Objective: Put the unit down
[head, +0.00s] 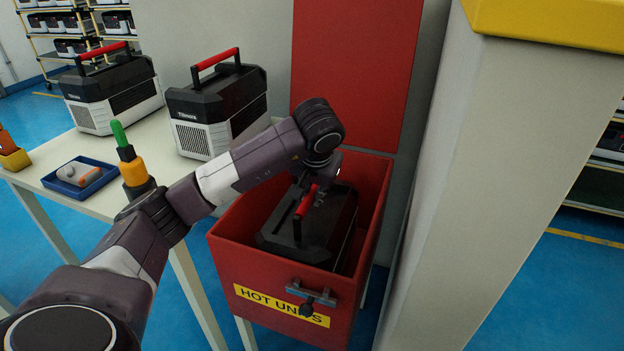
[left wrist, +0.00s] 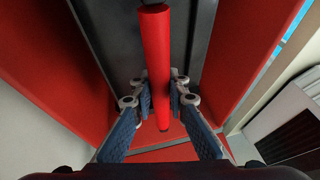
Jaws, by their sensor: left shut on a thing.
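A dark unit (head: 340,226) with a red handle (head: 306,201) sits down inside the red bin (head: 262,266) labelled HOT UNITS. My left gripper (head: 322,190) reaches into the bin from above and is shut on the handle. In the left wrist view the red handle (left wrist: 157,62) runs between the two blue-padded fingers (left wrist: 160,105), with the unit's dark top behind it. The bin's red walls (left wrist: 240,50) show on both sides. The unit's underside is hidden, so I cannot tell whether it touches the bin floor. My right gripper is not in view.
Two more units with red handles, one left (head: 112,92) and one nearer the bin (head: 217,106), stand on a white table (head: 150,150). A blue tray (head: 80,178) lies there too. A pale pillar (head: 500,170) stands close to the bin's right. Shelves (head: 75,30) stand behind.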

